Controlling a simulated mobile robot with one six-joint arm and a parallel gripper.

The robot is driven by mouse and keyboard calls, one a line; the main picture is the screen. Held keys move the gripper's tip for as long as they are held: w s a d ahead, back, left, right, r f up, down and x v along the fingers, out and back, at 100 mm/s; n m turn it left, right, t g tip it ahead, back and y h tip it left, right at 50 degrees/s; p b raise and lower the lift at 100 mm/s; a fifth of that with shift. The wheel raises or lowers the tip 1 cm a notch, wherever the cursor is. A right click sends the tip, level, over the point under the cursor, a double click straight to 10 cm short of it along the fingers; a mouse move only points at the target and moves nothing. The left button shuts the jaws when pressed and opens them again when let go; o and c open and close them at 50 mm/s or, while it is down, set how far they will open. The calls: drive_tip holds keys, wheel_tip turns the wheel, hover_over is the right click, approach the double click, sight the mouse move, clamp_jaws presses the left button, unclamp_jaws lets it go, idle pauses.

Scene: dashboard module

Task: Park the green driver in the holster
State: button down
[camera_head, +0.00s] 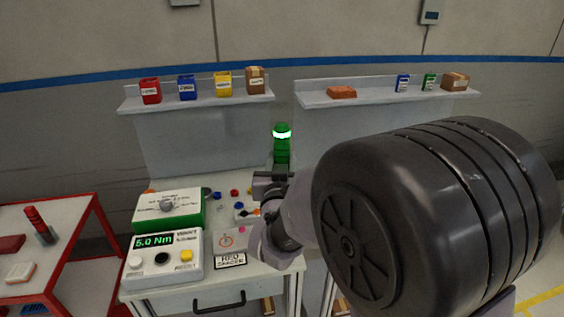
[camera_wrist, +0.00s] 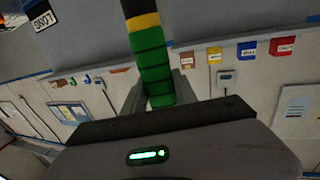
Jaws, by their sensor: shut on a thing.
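The green driver (camera_head: 282,148) stands roughly upright above the worktable, with a bright ring near its top. My gripper (camera_head: 279,173) is shut on it. In the wrist view the green driver (camera_wrist: 153,62) shows dark bands on its handle and a yellow and a black band toward the top edge. My gripper's fingers (camera_wrist: 158,95) lie on both sides of the handle. I cannot make out an empty holster for the green driver.
The worktable holds a torque display box (camera_head: 162,262) reading 5.0 Nm, a green-and-white box (camera_head: 168,210) and a "HEO SPACER" label (camera_head: 230,261). Small coloured parts lie behind them. Shelves with coloured bins (camera_head: 187,88) stand at the back. My arm hides the table's right side.

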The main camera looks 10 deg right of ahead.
drive_tip(key=shift+f+b, duration=3.4)
drive_tip(key=shift+b, duration=0.85)
drive_tip(key=shift+f, duration=3.05)
drive_tip(key=c, duration=0.9)
unclamp_jaws()
drive_tip(key=shift+f, duration=0.1)
